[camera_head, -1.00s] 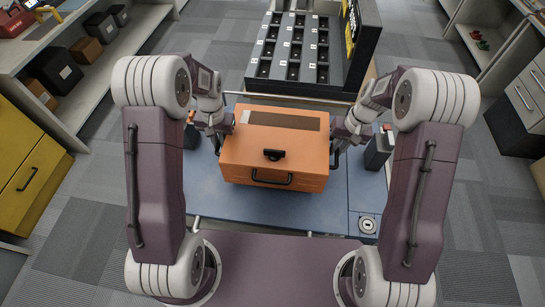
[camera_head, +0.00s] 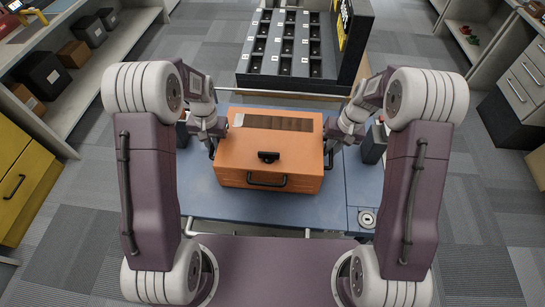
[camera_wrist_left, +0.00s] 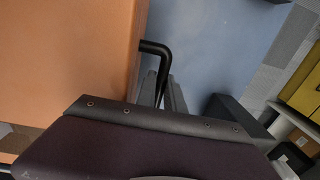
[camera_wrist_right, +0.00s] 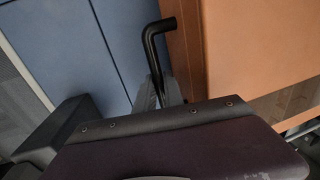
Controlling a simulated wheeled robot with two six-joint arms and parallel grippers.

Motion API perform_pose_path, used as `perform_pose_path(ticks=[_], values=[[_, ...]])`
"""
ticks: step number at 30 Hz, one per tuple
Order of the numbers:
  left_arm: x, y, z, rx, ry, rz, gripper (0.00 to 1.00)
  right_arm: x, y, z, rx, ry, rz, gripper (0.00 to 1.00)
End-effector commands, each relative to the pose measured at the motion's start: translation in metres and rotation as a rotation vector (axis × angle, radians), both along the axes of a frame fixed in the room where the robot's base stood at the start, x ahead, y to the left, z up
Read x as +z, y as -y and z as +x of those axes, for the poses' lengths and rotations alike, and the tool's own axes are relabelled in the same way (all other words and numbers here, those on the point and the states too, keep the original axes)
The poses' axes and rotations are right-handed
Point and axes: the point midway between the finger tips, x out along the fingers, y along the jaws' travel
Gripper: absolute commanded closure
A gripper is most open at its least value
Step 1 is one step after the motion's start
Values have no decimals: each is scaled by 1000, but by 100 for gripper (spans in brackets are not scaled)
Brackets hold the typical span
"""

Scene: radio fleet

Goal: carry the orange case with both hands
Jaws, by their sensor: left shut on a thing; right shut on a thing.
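The orange case (camera_head: 268,163) is in the middle of the head view, over the blue surface (camera_head: 350,185). It looks level, with a dark strip on its lid and a black front handle. I cannot tell if its underside touches the surface. My left gripper (camera_head: 212,148) is shut on a black side handle (camera_wrist_left: 155,47) at the case's left side. My right gripper (camera_head: 328,150) is shut on the other side handle (camera_wrist_right: 155,35) at the right side. The case wall also shows in the left wrist view (camera_wrist_left: 70,55) and the right wrist view (camera_wrist_right: 265,45). The fingertips are partly hidden.
A black slotted rack (camera_head: 268,78) stands beyond the blue surface. A dark upright block (camera_head: 373,148) is right of the case. Shelves with boxes (camera_head: 42,73) and a yellow cabinet (camera_head: 22,180) are left; grey drawers (camera_head: 522,85) are right. Carpet between them is clear.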

Motion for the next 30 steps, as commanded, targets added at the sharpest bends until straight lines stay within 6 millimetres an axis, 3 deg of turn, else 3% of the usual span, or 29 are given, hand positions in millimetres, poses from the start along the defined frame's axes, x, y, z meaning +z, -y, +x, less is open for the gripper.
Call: perform_pose_path(ticks=[4,5,6,7,17,30], values=[[-16,0,0,-3,1,1,100,-16,0,1,-1,3,0,100],[-12,0,0,-3,-1,0,79,-12,0,0,0,2,0,79],[-11,0,0,-2,-1,0,68,-11,0,0,0,1,0,68],[-11,0,0,-2,-1,0,66,-11,0,0,0,1,0,66],[-6,0,1,-1,2,0,66,-10,0,0,0,0,1,66],[63,3,1,-1,1,0,66,-10,-1,0,0,0,1,66]])
